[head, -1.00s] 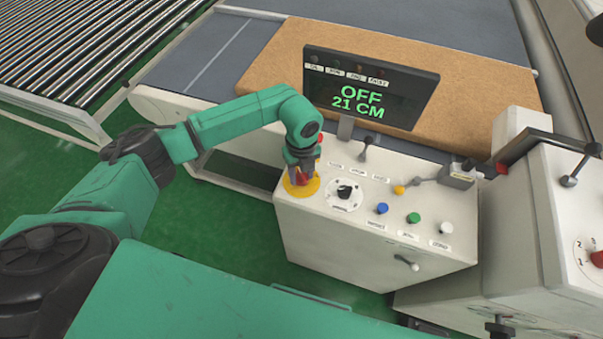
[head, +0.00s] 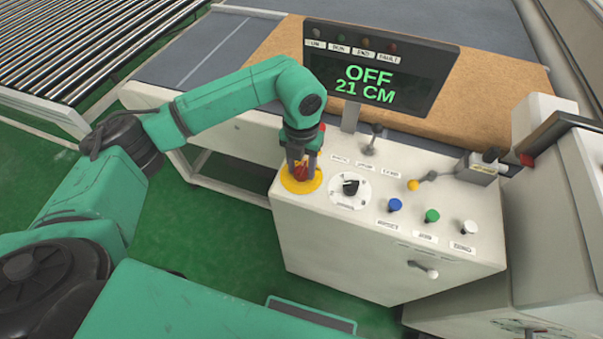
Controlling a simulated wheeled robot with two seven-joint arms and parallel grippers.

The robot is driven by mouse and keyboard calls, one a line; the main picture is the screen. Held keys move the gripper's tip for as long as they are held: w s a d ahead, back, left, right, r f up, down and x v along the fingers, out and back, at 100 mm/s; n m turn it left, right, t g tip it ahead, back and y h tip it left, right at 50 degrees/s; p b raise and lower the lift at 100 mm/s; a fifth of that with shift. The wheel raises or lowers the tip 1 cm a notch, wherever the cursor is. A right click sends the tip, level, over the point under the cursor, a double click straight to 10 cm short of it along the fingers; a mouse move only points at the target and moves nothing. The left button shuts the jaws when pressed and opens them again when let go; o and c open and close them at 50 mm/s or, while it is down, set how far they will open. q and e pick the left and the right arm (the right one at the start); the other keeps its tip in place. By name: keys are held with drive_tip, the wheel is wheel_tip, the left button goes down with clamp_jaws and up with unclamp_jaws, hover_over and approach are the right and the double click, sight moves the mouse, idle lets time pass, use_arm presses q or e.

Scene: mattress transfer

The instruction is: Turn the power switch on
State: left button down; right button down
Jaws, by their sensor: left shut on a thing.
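My left gripper (head: 301,170) points down at the left end of the white control box and is shut on a red knob (head: 301,173). The knob sits in the middle of a round yellow plate (head: 288,183); the gripper's fingers partly hide it. A display (head: 376,70) above the box reads "OFF" and "21 CM" in green. My right gripper is not in view.
The control box (head: 350,238) also carries a black rotary knob (head: 351,187), blue (head: 394,205), green (head: 431,216) and white (head: 468,227) buttons, and small levers. A brown mattress (head: 470,95) lies behind the display. Rollers (head: 90,50) stand at the back left.

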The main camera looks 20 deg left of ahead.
use_arm(q)
drive_tip(key=m+b, duration=0.4)
drive_tip(key=shift+f+m, duration=0.15)
drive_tip(key=shift+m, duration=0.15)
drive_tip(key=shift+m+b, duration=1)
drive_tip(key=shift+m, duration=0.1)
drive_tip(key=shift+r+m+b, duration=0.2)
drive_tip(key=shift+m+b, duration=0.3)
drive_tip(key=shift+m, duration=0.2)
drive_tip(key=shift+r, duration=0.1)
drive_tip(key=shift+c, duration=1.8)
unclamp_jaws()
